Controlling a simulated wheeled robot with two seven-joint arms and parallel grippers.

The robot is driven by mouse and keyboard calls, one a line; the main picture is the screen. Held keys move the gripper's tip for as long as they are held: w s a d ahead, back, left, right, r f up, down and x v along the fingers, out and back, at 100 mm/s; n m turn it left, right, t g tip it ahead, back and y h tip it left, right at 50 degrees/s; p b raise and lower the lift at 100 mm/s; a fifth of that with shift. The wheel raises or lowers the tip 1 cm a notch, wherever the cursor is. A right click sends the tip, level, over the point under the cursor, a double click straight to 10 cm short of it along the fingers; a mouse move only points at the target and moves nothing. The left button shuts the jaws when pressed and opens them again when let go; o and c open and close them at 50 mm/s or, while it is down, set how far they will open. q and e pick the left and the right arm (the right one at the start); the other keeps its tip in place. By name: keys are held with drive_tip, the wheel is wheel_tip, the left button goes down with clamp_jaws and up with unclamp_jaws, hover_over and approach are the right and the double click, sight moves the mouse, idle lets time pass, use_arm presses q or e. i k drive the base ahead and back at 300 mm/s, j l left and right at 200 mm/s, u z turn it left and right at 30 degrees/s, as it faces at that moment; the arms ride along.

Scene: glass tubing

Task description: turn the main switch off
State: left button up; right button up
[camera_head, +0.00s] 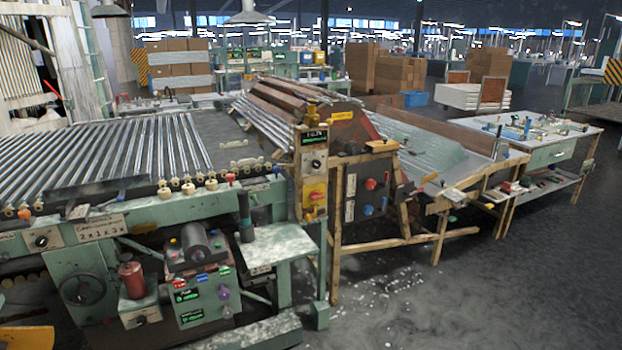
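A control post (312,150) stands at the right end of the green machine. It carries a dark display with green lettering (314,137), a pale plate with a dark rotary knob (315,163), and a yellow plate with a red knob (315,196) below. The yellow and red one looks like a main switch, but I cannot read a label naming it. The knob's exact setting is too small to tell. Neither of my grippers is in view.
Glass tubes (110,155) lie across the green machine's bed. A small green side table (277,246) and a motor unit (197,245) stand in front of the machine. A wooden-framed chute (425,150) is to the right. Grey floor (480,290) at the lower right is clear.

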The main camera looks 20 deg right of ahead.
sight(315, 196)
drive_tip(key=i+l, duration=0.15)
drive_tip(key=i, duration=0.25)
drive_tip(key=i+l, duration=0.2)
drive_tip(key=i, duration=0.2)
drive_tip(key=i+l+z, duration=0.1)
drive_tip(key=i, duration=0.35)
